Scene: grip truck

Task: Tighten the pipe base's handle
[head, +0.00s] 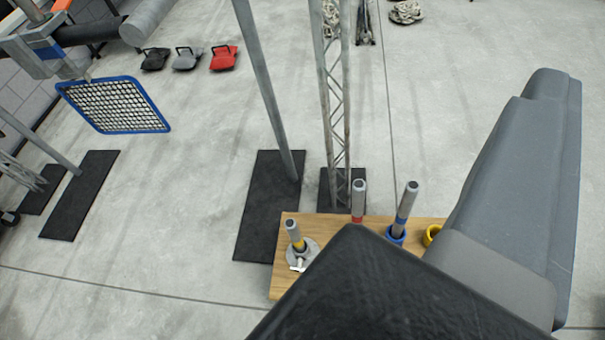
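A pipe base (310,249), a round grey metal plate, sits at the left end of a wooden board (280,283). A short upright pipe (293,232) with a yellow band stands in it. A small pale handle (297,265) shows at the front of the base; how tight it is cannot be seen. A large grey part of mine (530,190) fills the right side, and a black shape (360,295) covers the bottom middle and part of the board. I cannot make out two fingertips or anything held.
Pipes with red (358,200) and blue (404,208) bands and a yellow ring (431,235) are on the board. Behind it, a tall pole (265,90) and truss (335,120) rise from black plates. Sandbags (223,58) lie farther back. A blue-framed grid (115,105) is upper left.

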